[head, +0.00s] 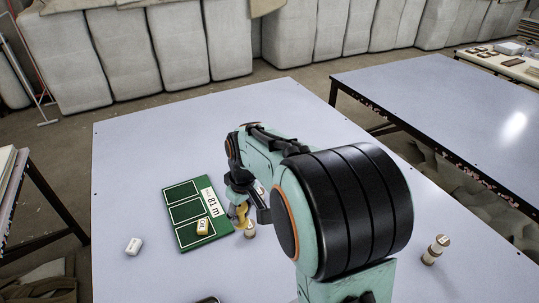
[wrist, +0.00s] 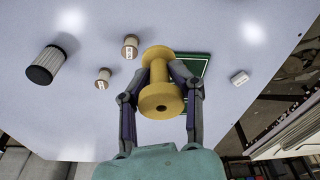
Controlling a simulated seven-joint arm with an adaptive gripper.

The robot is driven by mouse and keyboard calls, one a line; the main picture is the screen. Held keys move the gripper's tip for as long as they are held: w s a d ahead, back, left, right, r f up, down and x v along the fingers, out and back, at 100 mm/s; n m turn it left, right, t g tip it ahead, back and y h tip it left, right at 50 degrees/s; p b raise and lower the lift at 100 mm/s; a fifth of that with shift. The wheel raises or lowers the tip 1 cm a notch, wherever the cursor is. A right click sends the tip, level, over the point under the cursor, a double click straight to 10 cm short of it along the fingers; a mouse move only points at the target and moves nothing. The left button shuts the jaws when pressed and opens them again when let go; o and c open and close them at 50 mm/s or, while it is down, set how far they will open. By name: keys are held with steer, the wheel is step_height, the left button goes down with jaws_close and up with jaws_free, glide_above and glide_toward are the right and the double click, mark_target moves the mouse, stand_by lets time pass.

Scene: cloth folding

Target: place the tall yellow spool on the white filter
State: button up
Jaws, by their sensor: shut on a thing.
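The tall yellow spool (wrist: 160,92) is between the two fingers of my gripper (wrist: 160,70) in the wrist view, its wide flange with a dark centre hole facing the camera. The fingers are shut on its narrower middle. In the head view the spool (head: 242,211) shows only partly beneath my gripper (head: 246,203), beside the green board. The white filter (wrist: 46,65), a pleated cylinder with a dark end, is on the table at the left of the wrist view, apart from the spool. I cannot make it out in the head view; my arm covers much of the table.
A green board (head: 187,190) lies left of my gripper with a small yellowish block (head: 203,227) on it. A small labelled spool (head: 250,230) stands close by; another (head: 435,249) stands at right. A white block (head: 134,246) lies left. The table's far part is clear.

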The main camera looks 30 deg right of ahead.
steer(key=w+d+r+m, duration=0.2)
steer(key=d+m, duration=0.2)
steer(key=d, duration=1.5)
steer(key=shift+h, duration=0.3)
steer(key=w+d+f, duration=0.2)
steer(key=w+f, duration=0.1)
steer(key=w+d+f, duration=0.1)
steer(key=w+f, duration=0.2)
steer(key=w, duration=0.1)
steer(key=w+d+f, duration=0.2)
steer(key=w+f, duration=0.1)
steer(key=shift+w+d, duration=0.35)
steer(key=shift+w+d+f, duration=0.25)
steer(key=shift+w+f, duration=0.1)
steer(key=shift+f, duration=1.7)
steer(key=o, duration=1.1)
steer(key=shift+f, duration=0.15)
